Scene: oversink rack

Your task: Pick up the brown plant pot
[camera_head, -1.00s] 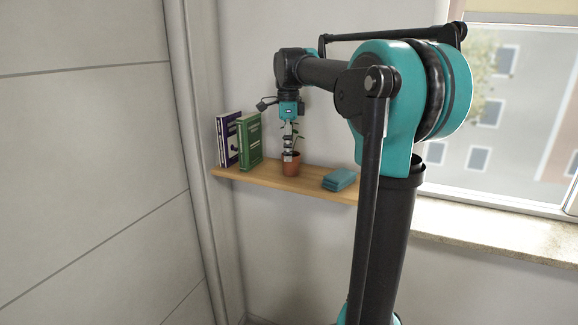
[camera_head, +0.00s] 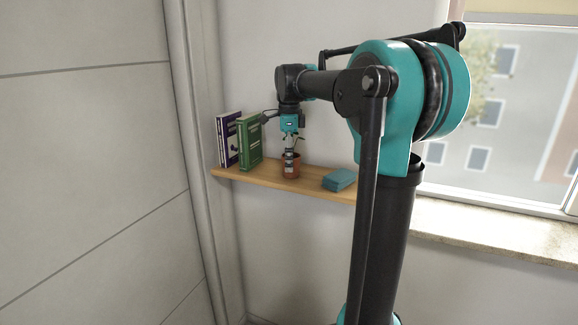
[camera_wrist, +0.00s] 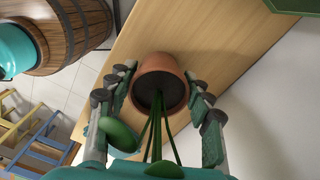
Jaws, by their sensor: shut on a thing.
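The brown plant pot (camera_head: 295,168) with a green plant stands on the wooden wall shelf (camera_head: 262,178), between the books and a small teal stack. In the wrist view the pot (camera_wrist: 163,68) shows from above, with dark soil and green stems coming toward the camera. My gripper (camera_head: 289,168) reaches down over the plant to the pot. In the wrist view its two fingers lie on either side of the pot, shut on it near the rim. The pot looks upright and at shelf level; I cannot tell whether its base touches the shelf.
A purple book (camera_head: 228,140) and a green book (camera_head: 249,141) stand left of the pot. A teal stack (camera_head: 339,180) lies to its right. The wrist view shows a wooden barrel (camera_wrist: 70,30) and chairs (camera_wrist: 35,130) below on the floor.

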